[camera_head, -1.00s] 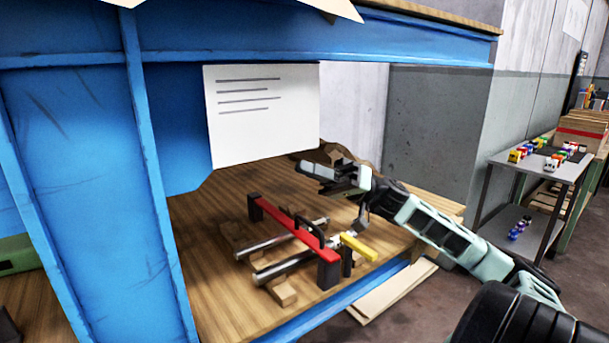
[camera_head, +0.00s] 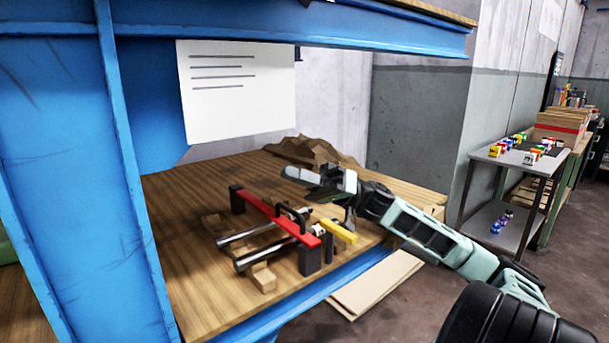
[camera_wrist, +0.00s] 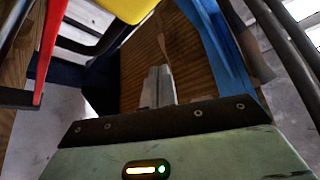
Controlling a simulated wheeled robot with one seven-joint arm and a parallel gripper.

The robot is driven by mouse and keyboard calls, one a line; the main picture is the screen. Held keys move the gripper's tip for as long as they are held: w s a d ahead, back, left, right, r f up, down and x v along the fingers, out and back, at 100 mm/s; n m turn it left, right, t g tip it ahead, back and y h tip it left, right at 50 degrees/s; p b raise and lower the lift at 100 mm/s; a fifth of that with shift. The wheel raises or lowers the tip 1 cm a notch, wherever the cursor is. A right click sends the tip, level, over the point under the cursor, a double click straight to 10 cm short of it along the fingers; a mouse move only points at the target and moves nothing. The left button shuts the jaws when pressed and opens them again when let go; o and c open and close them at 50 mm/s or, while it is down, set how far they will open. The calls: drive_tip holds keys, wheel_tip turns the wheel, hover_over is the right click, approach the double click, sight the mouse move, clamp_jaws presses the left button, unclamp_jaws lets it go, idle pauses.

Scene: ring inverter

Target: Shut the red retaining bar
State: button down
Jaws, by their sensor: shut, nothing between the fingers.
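The red retaining bar (camera_head: 272,216) lies across two metal rods (camera_head: 262,254) on the wooden bench, running between a black post at the back left and one at the front right. A black handle stands on the bar. I cannot tell whether the bar is latched. A yellow bar (camera_head: 338,231) sits to its right. My gripper (camera_head: 292,174) is shut and empty, above the bench behind and right of the bar, apart from it. In the wrist view its shut fingers (camera_wrist: 158,86) show, with the red bar (camera_wrist: 50,45) at upper left and the yellow bar (camera_wrist: 125,8) at the top.
A blue frame post (camera_head: 128,170) stands at the left and a blue beam crosses above. A white sheet (camera_head: 236,90) hangs behind. A brown lump (camera_head: 312,150) lies at the bench's back. A grey cart (camera_head: 512,158) stands far right.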

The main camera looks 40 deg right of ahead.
drive_tip(key=s+d+f+b, duration=0.1)
drive_tip(key=s+d, duration=0.3)
drive_tip(key=d, duration=1)
drive_tip(key=shift+s+f, duration=0.15)
drive_tip(key=shift+s, duration=0.05)
